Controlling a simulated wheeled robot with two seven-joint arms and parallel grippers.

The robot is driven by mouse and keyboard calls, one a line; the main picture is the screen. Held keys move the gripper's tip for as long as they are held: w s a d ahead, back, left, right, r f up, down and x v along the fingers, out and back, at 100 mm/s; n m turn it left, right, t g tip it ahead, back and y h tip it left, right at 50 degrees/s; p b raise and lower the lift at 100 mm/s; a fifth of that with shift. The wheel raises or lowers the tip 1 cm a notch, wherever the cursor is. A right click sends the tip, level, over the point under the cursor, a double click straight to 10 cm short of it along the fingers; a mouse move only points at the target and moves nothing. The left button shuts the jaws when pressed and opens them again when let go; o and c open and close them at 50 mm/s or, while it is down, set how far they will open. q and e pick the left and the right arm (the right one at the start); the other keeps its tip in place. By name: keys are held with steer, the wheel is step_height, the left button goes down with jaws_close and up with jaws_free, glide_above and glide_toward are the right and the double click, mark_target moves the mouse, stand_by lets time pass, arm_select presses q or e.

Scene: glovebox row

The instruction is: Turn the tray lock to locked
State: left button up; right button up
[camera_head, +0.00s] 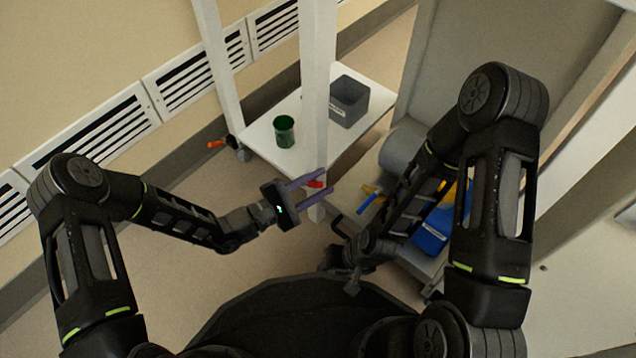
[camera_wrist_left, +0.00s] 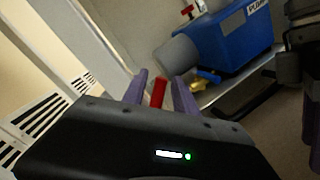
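A small red handle (camera_head: 316,184), which may be the tray lock, sits by the lower part of the white post. It also shows in the left wrist view as a short red bar (camera_wrist_left: 158,92). My left gripper (camera_head: 325,181) is open, with its two purple fingers on either side of the red handle. In the left wrist view a gap shows between the handle and each finger. No lock markings are readable. My right gripper (camera_head: 345,268) is low near the cart's front corner; its fingers are too dark to make out.
A white lower shelf (camera_head: 262,140) holds a green cup (camera_head: 284,131) and a grey bin (camera_head: 349,101). A cart on the right carries a blue pump (camera_head: 430,232) with a grey cylinder (camera_head: 402,148). A white post (camera_head: 318,90) stands beside the left gripper. Floor is clear at left.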

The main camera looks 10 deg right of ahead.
arm_select(q)
jaws_close()
stand_by(1.2)
